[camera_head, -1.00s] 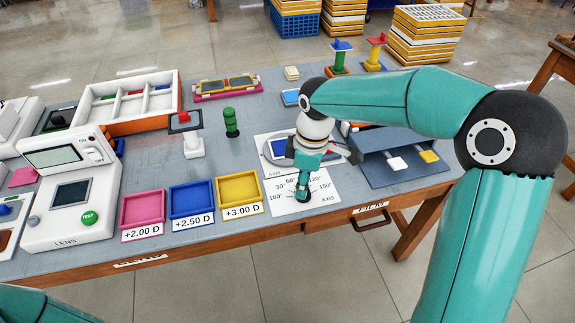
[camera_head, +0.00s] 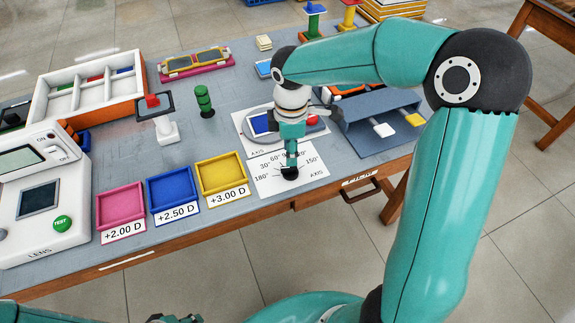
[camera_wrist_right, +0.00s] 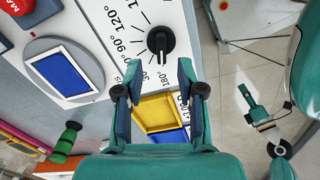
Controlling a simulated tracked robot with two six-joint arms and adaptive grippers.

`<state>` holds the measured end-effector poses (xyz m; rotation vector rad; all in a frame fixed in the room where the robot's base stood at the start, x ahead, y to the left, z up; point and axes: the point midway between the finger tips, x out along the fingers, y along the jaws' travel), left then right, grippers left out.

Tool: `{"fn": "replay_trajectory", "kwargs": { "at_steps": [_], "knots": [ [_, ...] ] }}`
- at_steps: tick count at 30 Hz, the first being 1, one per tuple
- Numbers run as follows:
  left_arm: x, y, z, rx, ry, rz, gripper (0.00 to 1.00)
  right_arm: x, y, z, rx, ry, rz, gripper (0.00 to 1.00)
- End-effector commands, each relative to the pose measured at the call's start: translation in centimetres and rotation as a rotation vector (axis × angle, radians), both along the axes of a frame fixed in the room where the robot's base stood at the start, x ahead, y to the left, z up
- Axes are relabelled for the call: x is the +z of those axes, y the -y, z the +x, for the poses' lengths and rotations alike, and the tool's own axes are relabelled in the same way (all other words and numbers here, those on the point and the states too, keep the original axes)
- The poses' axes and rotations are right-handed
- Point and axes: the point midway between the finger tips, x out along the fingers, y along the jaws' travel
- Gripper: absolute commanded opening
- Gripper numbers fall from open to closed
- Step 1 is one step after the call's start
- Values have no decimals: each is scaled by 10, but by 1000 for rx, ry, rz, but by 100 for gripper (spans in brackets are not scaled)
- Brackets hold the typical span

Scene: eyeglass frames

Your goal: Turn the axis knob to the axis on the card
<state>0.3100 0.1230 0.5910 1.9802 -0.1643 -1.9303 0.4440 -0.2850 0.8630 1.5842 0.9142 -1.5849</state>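The black axis knob (camera_wrist_right: 160,42) stands on a white scale sheet (camera_head: 313,180) marked in degrees from 30 to 180. My left gripper (camera_head: 175,318) is barely visible at the bottom edge.
Pink (camera_head: 121,206), blue (camera_head: 173,192) and yellow (camera_head: 221,176) trays stand left of the sheet. A red dome (camera_head: 312,120) and a grey rack (camera_head: 375,108) are at its back right. A green post (camera_head: 204,101) stands behind. A LENS device (camera_head: 40,215) is far left.

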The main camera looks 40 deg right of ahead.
Motion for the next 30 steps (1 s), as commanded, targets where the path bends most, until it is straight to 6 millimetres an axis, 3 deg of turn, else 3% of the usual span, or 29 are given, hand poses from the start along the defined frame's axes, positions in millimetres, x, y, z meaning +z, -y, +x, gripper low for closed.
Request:
{"fn": "replay_trajectory", "kwargs": {
  "at_steps": [3,9,21,23,28,30],
  "knots": [
    [-3,0,0,0,0,0,41,-25,0,-1,-1,-4,0,39],
    [-5,0,0,0,0,0,41,-50,0,-1,-1,-2,0,39],
    [-5,0,0,0,0,0,41,-58,0,0,-2,1,0,39],
    [-5,0,0,0,0,0,41,-58,0,0,-2,1,1,32],
    [-5,0,0,0,0,0,41,-58,0,0,-2,1,1,4],
    [-5,0,0,0,0,0,41,-58,1,0,-2,1,0,0]
  ]
}}
